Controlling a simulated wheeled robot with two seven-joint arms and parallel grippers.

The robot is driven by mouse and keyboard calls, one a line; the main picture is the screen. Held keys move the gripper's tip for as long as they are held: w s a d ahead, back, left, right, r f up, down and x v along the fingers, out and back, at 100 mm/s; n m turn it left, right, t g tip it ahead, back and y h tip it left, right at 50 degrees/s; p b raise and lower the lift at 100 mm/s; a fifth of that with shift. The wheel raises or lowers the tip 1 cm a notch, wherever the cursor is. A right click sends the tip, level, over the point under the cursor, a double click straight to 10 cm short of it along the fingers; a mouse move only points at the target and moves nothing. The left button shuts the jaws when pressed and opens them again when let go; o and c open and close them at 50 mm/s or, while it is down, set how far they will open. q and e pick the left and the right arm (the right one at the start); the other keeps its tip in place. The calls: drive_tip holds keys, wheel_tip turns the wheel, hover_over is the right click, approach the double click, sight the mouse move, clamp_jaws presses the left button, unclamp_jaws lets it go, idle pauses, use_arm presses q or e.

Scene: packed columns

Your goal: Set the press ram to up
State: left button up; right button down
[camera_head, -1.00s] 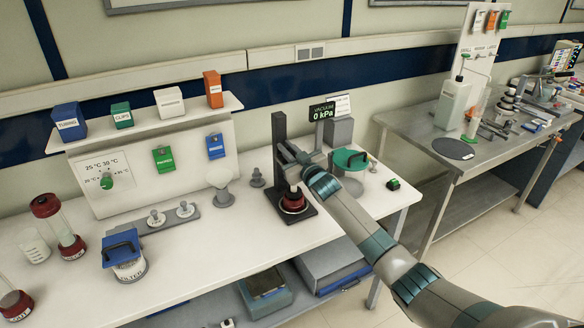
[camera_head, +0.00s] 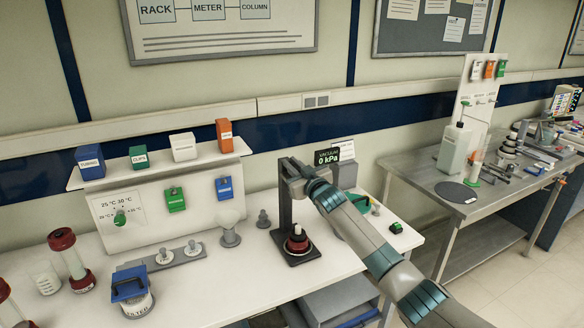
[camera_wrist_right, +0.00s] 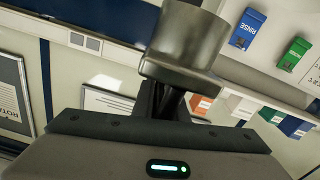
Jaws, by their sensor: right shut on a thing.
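The press stands on the bench, with a dark upright column (camera_head: 285,208) and a dark base (camera_head: 311,255). A dark red piece with a pale top (camera_head: 297,243) sits on the base. My right gripper (camera_head: 292,168) is at the top of the column, well above the red piece. In the right wrist view, its dark fingers (camera_wrist_right: 167,98) are closed at a grey metal cylindrical part (camera_wrist_right: 188,42), which looks like part of the press ram. My own arm and hand hide most of the ram in the head view. My left gripper is not in view.
A vacuum display (camera_head: 327,156) reading 0 kPa stands behind my right arm. A grey funnel-shaped piece (camera_head: 229,236) and a small grey knob (camera_head: 263,219) stand left of the press. A shelf with coloured boxes (camera_head: 183,147) is at the back left.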

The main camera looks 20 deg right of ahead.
drive_tip(key=shift+d+r, duration=0.15)
drive_tip(key=c, duration=2)
unclamp_jaws()
drive_tip(key=shift+o, duration=0.9)
drive_tip(key=shift+s+f, duration=0.15)
drive_tip(key=shift+f, duration=0.05)
drive_tip(key=shift+s+f+b, duration=0.1)
drive_tip(key=shift+s+b, duration=0.3)
drive_tip(key=shift+s, duration=0.45)
drive_tip(key=s+d+b, duration=0.1)
drive_tip(key=s+b, duration=0.4)
drive_tip(key=s, duration=1)
drive_tip(key=shift+s+d, duration=0.2)
